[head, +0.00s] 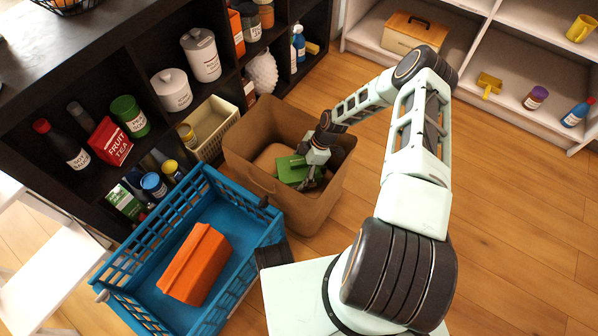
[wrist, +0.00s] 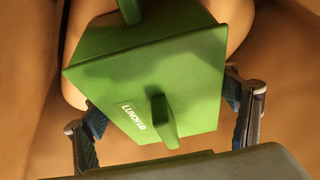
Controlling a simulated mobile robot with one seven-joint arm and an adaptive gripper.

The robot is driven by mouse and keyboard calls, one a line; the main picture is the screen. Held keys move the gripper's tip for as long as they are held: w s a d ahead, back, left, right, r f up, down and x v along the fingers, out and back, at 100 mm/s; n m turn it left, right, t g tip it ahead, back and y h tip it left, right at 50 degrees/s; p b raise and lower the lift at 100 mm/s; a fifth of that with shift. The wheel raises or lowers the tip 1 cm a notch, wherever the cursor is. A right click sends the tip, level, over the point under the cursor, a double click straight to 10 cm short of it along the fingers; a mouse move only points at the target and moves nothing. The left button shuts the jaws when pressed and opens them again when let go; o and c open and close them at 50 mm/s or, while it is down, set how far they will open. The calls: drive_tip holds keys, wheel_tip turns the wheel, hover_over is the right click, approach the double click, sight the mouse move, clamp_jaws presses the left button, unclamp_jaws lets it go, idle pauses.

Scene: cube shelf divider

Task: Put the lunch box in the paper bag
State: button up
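The green lunch box (head: 292,170) is inside the open brown paper bag (head: 300,204), near its right side. In the wrist view the lunch box (wrist: 150,80) is tilted and shows white lettering and a raised dark green tab. My gripper (head: 310,174) reaches down into the bag at the lunch box. In the wrist view my gripper's two fingers (wrist: 168,122) are apart, one on each side of the box, close to its edges. The tips are partly hidden, and I cannot tell whether they press on it.
A blue crate (head: 112,270) with an orange box (head: 196,264) stands left of the bag. A dark shelf (head: 75,190) with jars and a cream basket (head: 222,122) is behind. A white shelf (head: 480,62) stands at the back right. Wooden floor right of the bag is clear.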

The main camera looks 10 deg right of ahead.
drive_tip(key=o, duration=0.4)
drive_tip(key=shift+r, duration=0.15)
drive_tip(key=p+v, duration=0.4)
drive_tip(key=v, duration=0.8)
